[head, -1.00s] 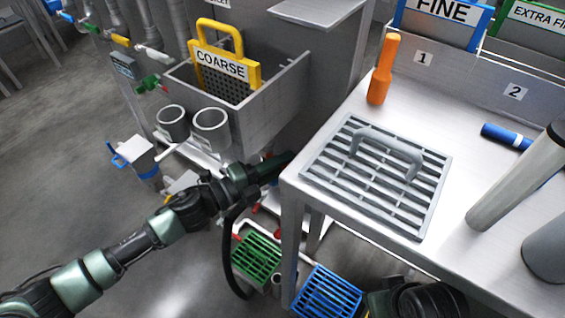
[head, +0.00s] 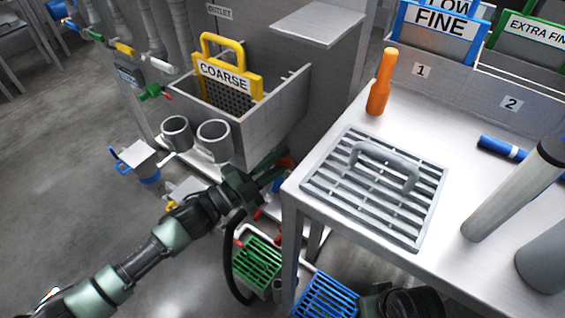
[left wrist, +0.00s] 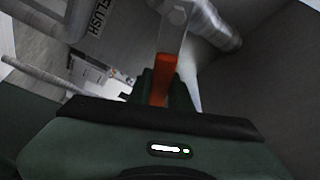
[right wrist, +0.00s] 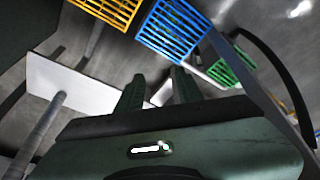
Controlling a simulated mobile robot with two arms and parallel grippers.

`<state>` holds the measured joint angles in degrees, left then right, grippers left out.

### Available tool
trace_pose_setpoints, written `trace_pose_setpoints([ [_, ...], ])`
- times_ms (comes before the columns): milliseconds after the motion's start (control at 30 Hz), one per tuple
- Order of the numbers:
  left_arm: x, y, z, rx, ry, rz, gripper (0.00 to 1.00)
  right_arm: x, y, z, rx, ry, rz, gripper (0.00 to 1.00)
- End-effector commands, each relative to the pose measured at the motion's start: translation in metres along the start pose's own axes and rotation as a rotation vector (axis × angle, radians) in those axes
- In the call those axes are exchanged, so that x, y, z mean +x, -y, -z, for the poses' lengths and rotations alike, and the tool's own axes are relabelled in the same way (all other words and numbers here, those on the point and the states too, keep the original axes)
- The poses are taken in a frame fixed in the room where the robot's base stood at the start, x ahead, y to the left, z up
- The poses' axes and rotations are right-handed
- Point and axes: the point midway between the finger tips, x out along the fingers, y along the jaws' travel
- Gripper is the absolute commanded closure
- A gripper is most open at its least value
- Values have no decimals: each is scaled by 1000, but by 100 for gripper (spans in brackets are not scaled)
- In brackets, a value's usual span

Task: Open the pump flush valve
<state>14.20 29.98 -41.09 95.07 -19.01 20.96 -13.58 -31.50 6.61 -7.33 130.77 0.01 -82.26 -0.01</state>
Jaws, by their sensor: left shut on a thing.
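The pump flush valve's red-orange handle (left wrist: 163,78) stands between my left fingers in the left wrist view. A pale, clear-looking part and a grey pipe (left wrist: 215,25) lie beyond it. A plate lettered FLUSH (left wrist: 97,22) is at upper left there. In the head view, my left gripper (head: 280,168) reaches below the sink beside the table corner, shut on the handle, of which a bit of orange (head: 286,162) shows. The valve body is mostly hidden. My right gripper (right wrist: 158,88) is open and empty, low in front of the table in the head view.
Green (head: 257,262) and blue (head: 325,297) grates lie below. The sink (head: 265,125) is above. Open floor lies left.

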Motion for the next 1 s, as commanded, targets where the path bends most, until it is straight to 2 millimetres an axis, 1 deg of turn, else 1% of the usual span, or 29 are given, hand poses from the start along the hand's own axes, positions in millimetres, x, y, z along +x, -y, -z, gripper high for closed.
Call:
trace_pose_setpoints([
  [100,0,5,0,-62,2,23,100,9,1,-1,-1,6,1,64],
  [300,-1,10,-1,-125,2,50,100,19,1,-3,-2,11,2,64],
  [500,-1,12,-1,-150,2,59,100,23,1,-4,-2,12,2,64],
  [833,-1,12,-2,-150,2,59,100,24,1,-4,-2,13,2,64],
  [867,-1,12,-2,-149,2,59,75,24,1,-4,-2,13,1,64],
  [900,-1,12,-2,-149,2,59,64,24,1,-4,-2,13,1,64],
  [933,-1,12,-2,-149,2,59,58,24,1,-4,-2,13,1,64],
  [1000,-1,12,-1,-148,2,59,58,24,1,-4,-1,13,1,64],
])
